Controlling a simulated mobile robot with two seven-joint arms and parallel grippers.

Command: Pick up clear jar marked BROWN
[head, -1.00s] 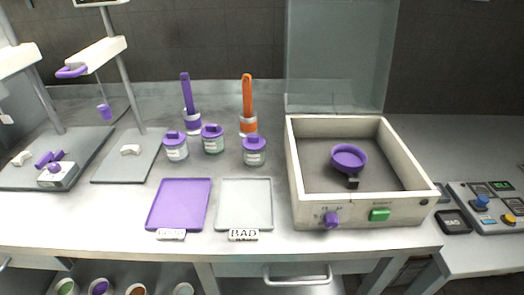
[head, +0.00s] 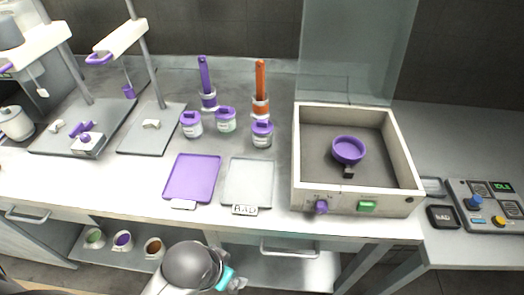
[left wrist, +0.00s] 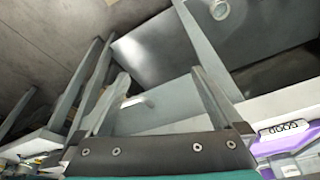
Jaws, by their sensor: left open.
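Three clear jars with purple lids stand on the bench in the head view: a left jar (head: 191,126), a middle jar (head: 225,121) and a right jar (head: 262,135). Their labels are too small to read, so I cannot tell which is marked BROWN. My left gripper (head: 236,284) is low at the bottom of the head view, in front of the bench and well apart from the jars. In the left wrist view its two fingers (left wrist: 160,95) are spread and empty. My right gripper is not in view.
A purple tray (head: 192,178) and a grey tray (head: 247,183) with a BAD sign lie before the jars. Purple (head: 206,85) and orange (head: 260,88) handled tools stand behind them. An open box (head: 302,170) is at right. The bench edge and drawers are near my gripper.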

